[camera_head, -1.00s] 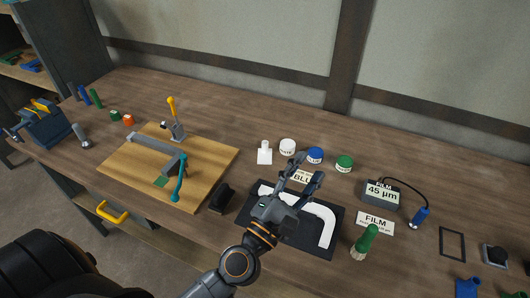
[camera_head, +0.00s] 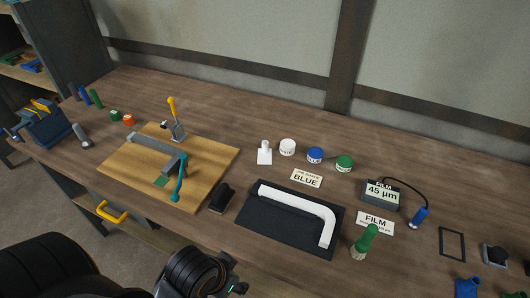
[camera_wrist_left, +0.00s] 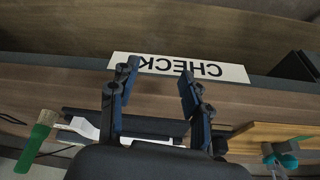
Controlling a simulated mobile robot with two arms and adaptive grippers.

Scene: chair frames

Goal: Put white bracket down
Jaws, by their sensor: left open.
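The white bracket (camera_head: 296,203) is an L-shaped bent bar. In the head view it lies on a black mat (camera_head: 275,230) on the bench, its short leg pointing toward the front edge on the right. Nothing is holding it. My left gripper (camera_wrist_left: 155,85) shows in the left wrist view with its two fingers apart and nothing between them. Part of a white piece, likely the bracket (camera_wrist_left: 82,128), shows behind the fingers. In the head view only part of my left arm shows at the bottom edge, clear of the mat; its fingertips are not clear there. My right gripper is not in view.
A wooden board (camera_head: 128,178) with a clamp is further left. Jars and a BLUE card (camera_head: 306,178) are behind. A CHECK label (camera_wrist_left: 180,67) shows in the wrist view.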

